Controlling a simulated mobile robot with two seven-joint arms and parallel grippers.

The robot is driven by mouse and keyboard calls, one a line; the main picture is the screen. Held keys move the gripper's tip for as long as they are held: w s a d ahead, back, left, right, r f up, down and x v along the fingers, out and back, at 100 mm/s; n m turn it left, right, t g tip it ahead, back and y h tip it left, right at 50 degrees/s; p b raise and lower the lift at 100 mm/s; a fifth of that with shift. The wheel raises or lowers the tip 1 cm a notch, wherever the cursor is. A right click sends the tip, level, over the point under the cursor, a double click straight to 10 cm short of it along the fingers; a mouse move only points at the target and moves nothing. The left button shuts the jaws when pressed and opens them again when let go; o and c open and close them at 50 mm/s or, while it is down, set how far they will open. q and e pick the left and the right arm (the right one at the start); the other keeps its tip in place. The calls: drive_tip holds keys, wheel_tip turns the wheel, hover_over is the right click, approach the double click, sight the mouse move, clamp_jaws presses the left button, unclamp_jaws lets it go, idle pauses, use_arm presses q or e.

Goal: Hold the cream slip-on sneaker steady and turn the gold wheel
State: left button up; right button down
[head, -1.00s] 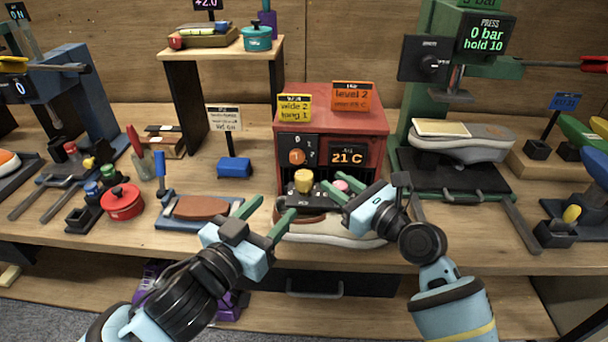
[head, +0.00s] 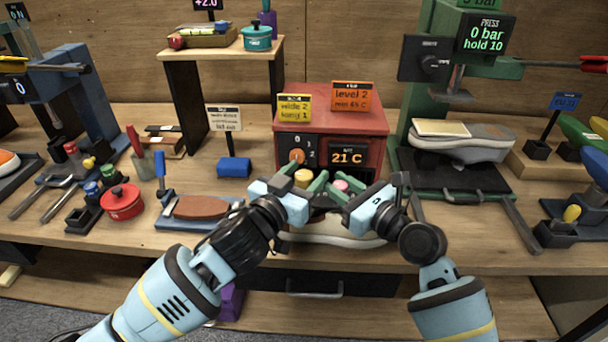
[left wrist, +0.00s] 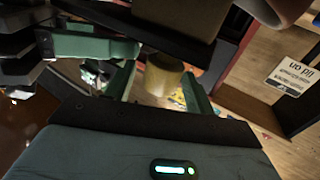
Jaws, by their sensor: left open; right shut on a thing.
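The cream slip-on sneaker (head: 345,236) lies at the table's front edge before the red machine, its upper partly hidden by my grippers. The gold wheel (head: 303,176) stands just behind it, partly covered by my left gripper. My left gripper (head: 307,184) is open at the wheel. In the left wrist view the wheel (left wrist: 163,78) shows between the two green fingers (left wrist: 158,88), with a gap on the right side. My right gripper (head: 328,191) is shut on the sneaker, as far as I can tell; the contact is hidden.
The red machine (head: 330,112) with a 21 C display stands close behind. A pink knob (head: 341,185) is right of the wheel. A brown brush-like block (head: 200,206) lies left, and a green press (head: 455,182) with a grey shoe stands right. My grippers are close together.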

use_arm(q)
drive_tip(key=c, duration=1)
drive_tip(key=shift+o, duration=0.2)
drive_tip(key=shift+h, duration=0.3)
